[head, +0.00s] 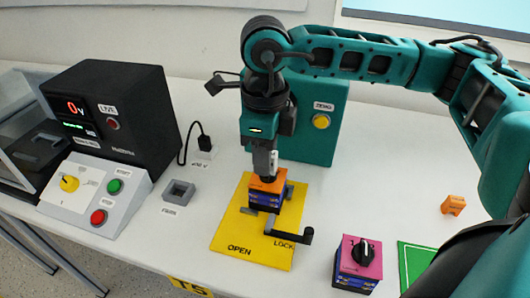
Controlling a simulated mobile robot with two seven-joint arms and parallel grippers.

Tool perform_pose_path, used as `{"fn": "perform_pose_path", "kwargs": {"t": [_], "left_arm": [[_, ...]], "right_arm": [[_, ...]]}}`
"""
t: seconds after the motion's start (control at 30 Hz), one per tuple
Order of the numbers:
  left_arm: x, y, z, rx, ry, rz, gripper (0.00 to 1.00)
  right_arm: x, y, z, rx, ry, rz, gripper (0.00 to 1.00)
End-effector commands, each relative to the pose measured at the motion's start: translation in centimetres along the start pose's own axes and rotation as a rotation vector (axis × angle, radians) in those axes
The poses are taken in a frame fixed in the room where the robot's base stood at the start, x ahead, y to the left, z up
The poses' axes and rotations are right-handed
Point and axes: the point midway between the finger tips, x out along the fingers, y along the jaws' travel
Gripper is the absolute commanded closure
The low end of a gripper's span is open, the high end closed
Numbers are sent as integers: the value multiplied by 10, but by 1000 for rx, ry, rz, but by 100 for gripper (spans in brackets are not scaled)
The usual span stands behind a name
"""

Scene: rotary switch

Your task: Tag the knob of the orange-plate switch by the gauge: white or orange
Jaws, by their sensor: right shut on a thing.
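The orange-plate switch (264,198) has an orange top and a dark blue body. It stands upright in a grey clamp on the yellow plate (228,225). My right gripper (266,176) points straight down and is shut on the switch from above; the jaws hide its knob. The gauge (110,115) is a black box at the left; its display reads 0 V in red, with a small green line below. A small orange piece (453,204), possibly a tag, lies at the right. I make out no white tag. My left gripper is not in view.
The clamp's black-handled lever (290,235) lies near LOCK. A pink-plate switch (359,262) stands front right by a green mat (414,263). A sloped control panel (95,195), a grey square holder (179,191) and a teal box (318,140) stand around. The table between is clear.

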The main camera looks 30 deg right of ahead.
Motion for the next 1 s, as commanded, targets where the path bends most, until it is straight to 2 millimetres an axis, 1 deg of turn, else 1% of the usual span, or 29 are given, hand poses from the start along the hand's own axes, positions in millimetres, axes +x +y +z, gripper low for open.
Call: {"fn": "perform_pose_path", "kwargs": {"t": [0.37,0.4,0.6,0.7,1.0], "left_arm": [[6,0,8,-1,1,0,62],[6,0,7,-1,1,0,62],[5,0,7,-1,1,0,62],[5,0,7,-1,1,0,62],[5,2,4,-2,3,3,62]], "right_arm": [[11,0,0,0,0,0,100],[10,0,0,0,-1,-1,71],[10,0,0,0,0,0,52],[10,0,0,0,0,0,43],[10,0,0,0,0,0,43]]}}
